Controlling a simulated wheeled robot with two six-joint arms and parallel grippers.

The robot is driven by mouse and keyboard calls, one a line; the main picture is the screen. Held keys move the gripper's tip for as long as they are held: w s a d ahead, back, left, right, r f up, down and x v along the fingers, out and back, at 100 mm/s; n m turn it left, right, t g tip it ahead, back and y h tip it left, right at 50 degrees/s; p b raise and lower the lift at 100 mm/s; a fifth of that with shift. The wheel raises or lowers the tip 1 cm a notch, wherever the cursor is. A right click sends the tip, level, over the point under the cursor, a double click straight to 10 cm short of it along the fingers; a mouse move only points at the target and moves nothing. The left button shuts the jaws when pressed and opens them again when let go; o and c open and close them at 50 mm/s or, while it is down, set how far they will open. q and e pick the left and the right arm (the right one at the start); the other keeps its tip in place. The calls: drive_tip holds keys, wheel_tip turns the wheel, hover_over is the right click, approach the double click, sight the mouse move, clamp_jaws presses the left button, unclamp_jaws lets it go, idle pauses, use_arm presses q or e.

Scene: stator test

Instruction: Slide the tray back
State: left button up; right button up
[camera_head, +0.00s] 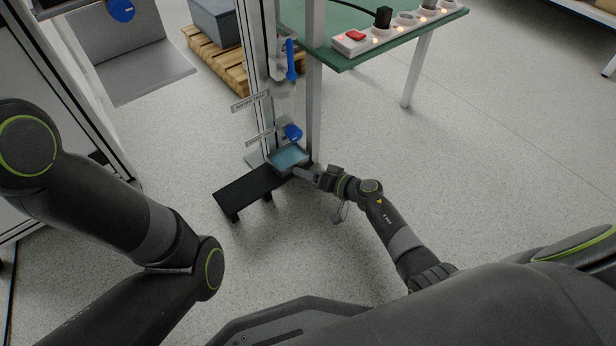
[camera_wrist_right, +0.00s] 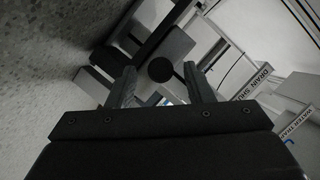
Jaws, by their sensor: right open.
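The tray (camera_head: 276,165) is a small grey square pan with a blue surface inside. It sits at the right end of a low black stand (camera_head: 240,193), at the foot of a metal upright, in the head view. My right gripper (camera_head: 305,173) is at the tray's near right edge; whether it touches cannot be told there. In the right wrist view my right gripper (camera_wrist_right: 160,82) is open, its two fingers spread. A dark round part (camera_wrist_right: 160,69) on a grey face shows between and beyond the fingertips. My left arm is at the left, its gripper out of view.
A post (camera_head: 314,100) of the green table (camera_head: 345,60) stands close to the tray. The floor in front is clear.

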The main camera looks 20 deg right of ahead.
drive_tip(key=shift+w+a, duration=0.1)
drive_tip(key=shift+c, duration=0.4)
clamp_jaws()
